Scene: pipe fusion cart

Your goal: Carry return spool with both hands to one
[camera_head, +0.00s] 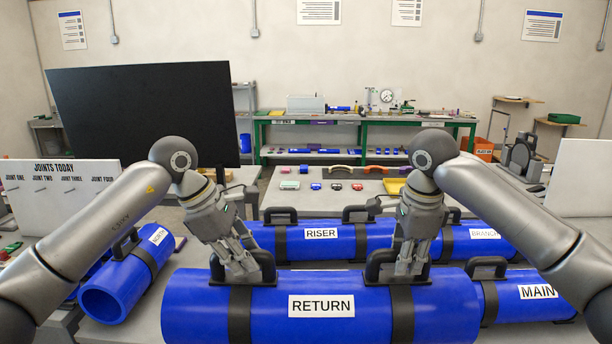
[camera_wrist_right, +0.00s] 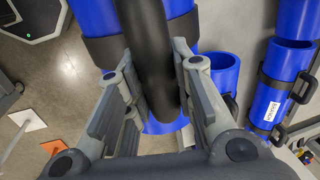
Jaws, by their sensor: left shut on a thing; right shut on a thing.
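The return spool (camera_head: 255,304) is a big blue pipe labelled RETURN, lying crosswise and roughly level at the front of the head view. It has two black strap handles on top. My left gripper (camera_head: 241,264) is shut on its left handle (camera_head: 267,264). My right gripper (camera_head: 407,264) is shut on its right handle (camera_head: 378,268). In the right wrist view the fingers of my right gripper (camera_wrist_right: 160,85) sit on both sides of the black handle bar (camera_wrist_right: 152,50). The spool's underside is hidden, so I cannot tell whether it touches anything below.
The riser spool (camera_head: 345,241) and branch spool (camera_head: 470,244) lie just behind; the main spool (camera_head: 495,300) is at right, the north spool (camera_head: 115,288) at left. A JOINTS TODAY board (camera_head: 60,192) lists joint one to four. A dark screen (camera_head: 145,110) stands behind left.

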